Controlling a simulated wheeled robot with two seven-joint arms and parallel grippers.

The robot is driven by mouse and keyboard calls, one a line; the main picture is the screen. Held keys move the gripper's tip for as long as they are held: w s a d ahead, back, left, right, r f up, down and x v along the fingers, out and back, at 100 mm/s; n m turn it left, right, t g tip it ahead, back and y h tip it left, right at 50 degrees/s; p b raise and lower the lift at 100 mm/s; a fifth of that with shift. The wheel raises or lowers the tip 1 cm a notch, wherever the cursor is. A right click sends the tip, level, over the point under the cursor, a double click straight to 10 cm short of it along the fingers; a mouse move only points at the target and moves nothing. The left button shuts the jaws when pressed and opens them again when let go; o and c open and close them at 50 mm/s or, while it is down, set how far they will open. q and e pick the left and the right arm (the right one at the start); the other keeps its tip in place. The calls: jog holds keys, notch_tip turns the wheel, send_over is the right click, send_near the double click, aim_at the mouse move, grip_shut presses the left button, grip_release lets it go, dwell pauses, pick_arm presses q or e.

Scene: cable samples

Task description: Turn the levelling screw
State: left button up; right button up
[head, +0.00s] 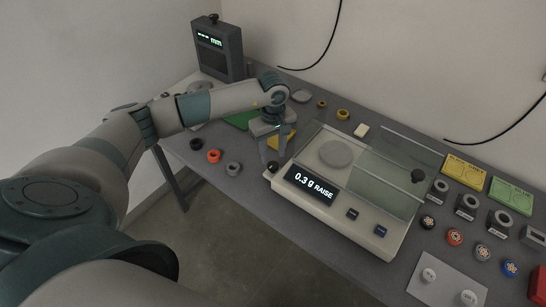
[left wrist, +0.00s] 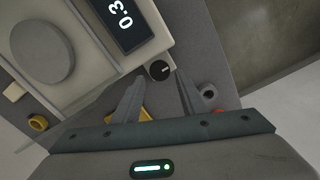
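The balance (head: 285,185) stands on the grey table, its display (head: 311,184) reading "0.3 g RAISE". The levelling screw (head: 272,166) is a small black knob at its front left corner; in the left wrist view the knob (left wrist: 160,70) shows a white mark. My left gripper (head: 272,154) points down over that corner. In the left wrist view its fingers (left wrist: 160,78) are apart, with the knob just beyond and between the tips. I cannot see any contact. My right gripper is not in view.
Red (head: 213,156) and grey (head: 233,168) rings lie left of the gripper. A yellow piece (head: 290,138) is behind it. A dark display box (head: 218,48) stands at the back left. Knobs, rings and labelled blocks crowd the table's right. The table's front edge is close to the screw.

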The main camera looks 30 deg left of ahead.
aim_at(273, 165)
pick_arm(q)
jog(key=shift+f+p, duration=0.6)
jog(key=shift+f, duration=1.7)
jog(key=shift+c, duration=0.6)
jog(key=c, duration=0.6)
